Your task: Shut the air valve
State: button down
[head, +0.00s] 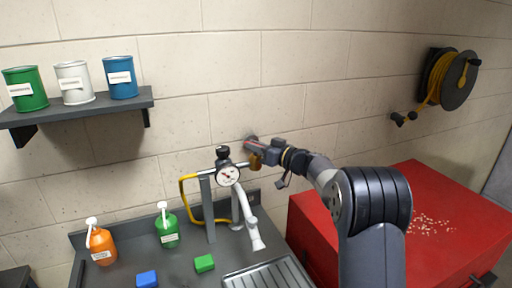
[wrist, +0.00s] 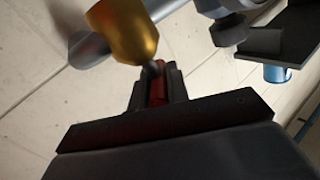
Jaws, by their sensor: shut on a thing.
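The air valve has a brass body (wrist: 122,28) and a red lever (wrist: 158,90). In the head view the brass body (head: 256,161) shows in front of the wall, just right of the pressure gauge, and the red lever (head: 254,145) shows above it. My gripper (head: 262,148) reaches to it from the right. In the wrist view the dark fingers of my gripper (wrist: 157,82) stand on both sides of the red lever and are shut on it. The fingers hide part of the lever. I cannot tell the lever's exact angle to the pipe.
A round gauge (head: 229,175) with a black knob (head: 222,152) stands close left of my gripper. A yellow hose (head: 184,196) hangs beside it. Bottles and blocks stand on the dark bench (head: 115,262). A red cabinet (head: 440,205) is at right, below a hose reel (head: 455,80).

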jog(key=m+t+h+b, duration=0.2)
jog(key=h, duration=0.1)
jog(key=m+t+h+b, duration=0.1)
jog(key=m+t, duration=0.1)
jog(key=shift+s+a+f, duration=0.1)
jog(key=shift+f, duration=0.15)
jog(key=m+t+h+b, duration=0.1)
jog(key=h+b, duration=0.1)
jog(key=b, duration=0.1)
jog(key=shift+r+m+h, duration=0.1)
jog(key=shift+m+h, duration=0.2)
jog(key=shift+h, duration=0.1)
jog(key=shift+r+t+h+b, duration=0.15)
jog(key=shift+t+h+b, duration=0.15)
jog(key=shift+b, duration=0.3)
jog(key=c, duration=1.4)
grip_release()
jog(key=shift+o, duration=0.2)
jog(key=shift+s, duration=0.1)
jog(key=b+v, duration=0.1)
jog(key=v, duration=0.9)
jog(key=shift+s+b, duration=0.25)
jog(key=shift+b, duration=0.05)
jog(key=shift+w, duration=0.1)
